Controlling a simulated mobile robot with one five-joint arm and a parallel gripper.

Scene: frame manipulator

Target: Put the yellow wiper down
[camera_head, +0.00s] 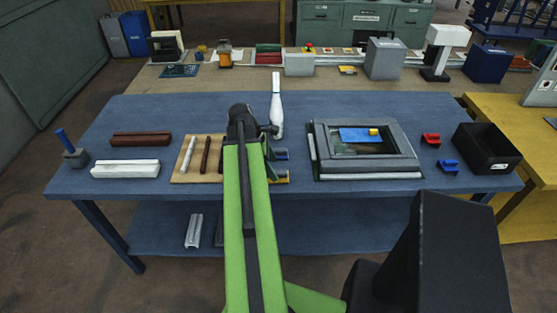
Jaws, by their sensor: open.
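My green arm reaches over the blue table (350,205). My dark gripper (270,131) is at its far end, partly hidden by the arm; it is open, but its fingertips are not clear. Small blue, green and yellow pieces (281,176) show just right of the arm at the wooden board's edge; I cannot tell whether one is the yellow wiper. A small yellow block (374,132) sits at the right end of a blue plate (353,136) in the grey frame (404,161). I see nothing that is clearly held.
A white bottle-shaped object (277,105) stands beyond my gripper. The wooden board (184,175) holds thin rods. Red-brown (141,138) and white (125,168) bars lie left. A red clip (430,139), blue clip (448,166) and black bin (488,155) are right. The left front is clear.

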